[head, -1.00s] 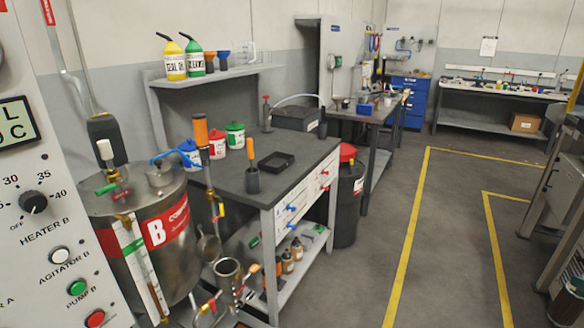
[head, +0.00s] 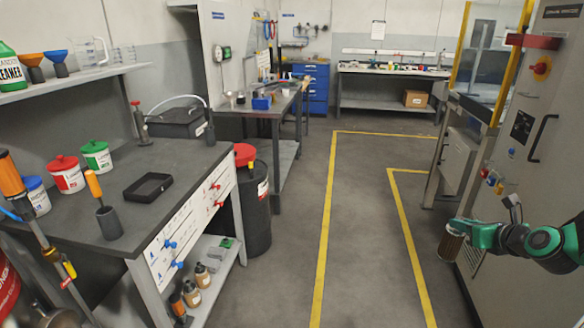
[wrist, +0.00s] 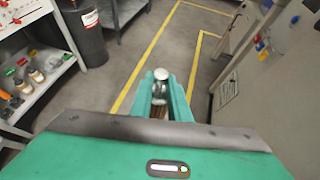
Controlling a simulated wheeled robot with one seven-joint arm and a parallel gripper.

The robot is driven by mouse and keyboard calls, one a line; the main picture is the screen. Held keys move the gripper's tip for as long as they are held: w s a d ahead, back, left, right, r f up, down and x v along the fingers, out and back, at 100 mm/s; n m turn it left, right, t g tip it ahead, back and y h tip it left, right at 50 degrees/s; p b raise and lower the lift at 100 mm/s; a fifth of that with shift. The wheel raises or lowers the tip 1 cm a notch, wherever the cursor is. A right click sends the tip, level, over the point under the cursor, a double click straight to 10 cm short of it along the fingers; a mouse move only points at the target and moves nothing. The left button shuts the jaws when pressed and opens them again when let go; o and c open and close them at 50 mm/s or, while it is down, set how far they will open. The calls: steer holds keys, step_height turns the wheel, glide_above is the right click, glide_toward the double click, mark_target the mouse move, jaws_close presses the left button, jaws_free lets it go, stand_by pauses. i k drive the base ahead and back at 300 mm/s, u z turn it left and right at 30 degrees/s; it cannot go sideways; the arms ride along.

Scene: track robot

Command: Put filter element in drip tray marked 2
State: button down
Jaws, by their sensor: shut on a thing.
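My gripper (head: 459,228) is at the right of the head view, out over the floor beside a grey cabinet. It is shut on the filter element (head: 450,248), a brown ribbed cylinder that hangs below the fingers. In the wrist view the green fingers (wrist: 161,100) close on the element, whose pale round metal end (wrist: 160,74) shows between them; the rest is mostly hidden. A black shallow tray (head: 148,187) lies empty on the dark workbench at the left, far from my gripper. No number is readable on it, and I see no tray marked 2.
The workbench (head: 150,158) also carries red and green lidded tubs and an orange-handled tool in a dark holder (head: 109,222). A dark bin with a red lid (head: 245,156) stands at its end. Open floor with yellow lines (head: 323,240) lies between bench and grey cabinet (head: 530,140).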

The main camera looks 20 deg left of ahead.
mark_target(150, 190)
steer(key=z, duration=0.05)
steer(key=i, duration=0.9)
steer(key=u, duration=1.9)
